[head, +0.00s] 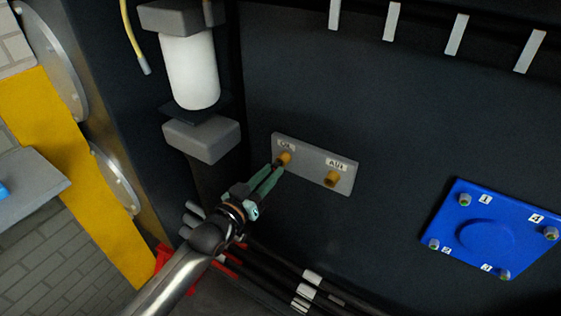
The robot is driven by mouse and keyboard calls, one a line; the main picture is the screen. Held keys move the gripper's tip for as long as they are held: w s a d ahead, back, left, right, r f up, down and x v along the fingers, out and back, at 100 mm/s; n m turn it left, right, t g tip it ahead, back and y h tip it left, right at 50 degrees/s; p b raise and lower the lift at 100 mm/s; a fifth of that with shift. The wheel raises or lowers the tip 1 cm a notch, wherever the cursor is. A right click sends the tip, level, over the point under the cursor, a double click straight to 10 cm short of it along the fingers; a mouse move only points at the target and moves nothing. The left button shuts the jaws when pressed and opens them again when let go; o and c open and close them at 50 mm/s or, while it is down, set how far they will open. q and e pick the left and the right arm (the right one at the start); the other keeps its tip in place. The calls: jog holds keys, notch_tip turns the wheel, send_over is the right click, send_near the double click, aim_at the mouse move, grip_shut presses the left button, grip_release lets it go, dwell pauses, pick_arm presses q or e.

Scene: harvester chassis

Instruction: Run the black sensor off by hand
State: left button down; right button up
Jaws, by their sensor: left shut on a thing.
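A grey plate (313,163) on the dark chassis wall carries two brass ports. The left port (285,158) is labelled like "OIL", and the right port (333,179) like "AUX". My left gripper (277,168) reaches up from below with its green fingers at the left port. It is shut on a small dark piece, the black sensor (279,163), mostly hidden between the fingertips. The sensor appears to be at the port's mouth; I cannot tell how far it is seated. The right port shows no sensor. My right gripper is not in view.
A white cylinder (190,70) between grey blocks hangs up left of the plate. A blue cover (488,232) with numbered bolts is at the right. Black hoses (285,270) run below my left gripper. A yellow beam (75,170) stands at the left.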

pick_arm(q)
jog(key=shift+v, duration=2.7)
jog(key=shift+v, duration=2.55)
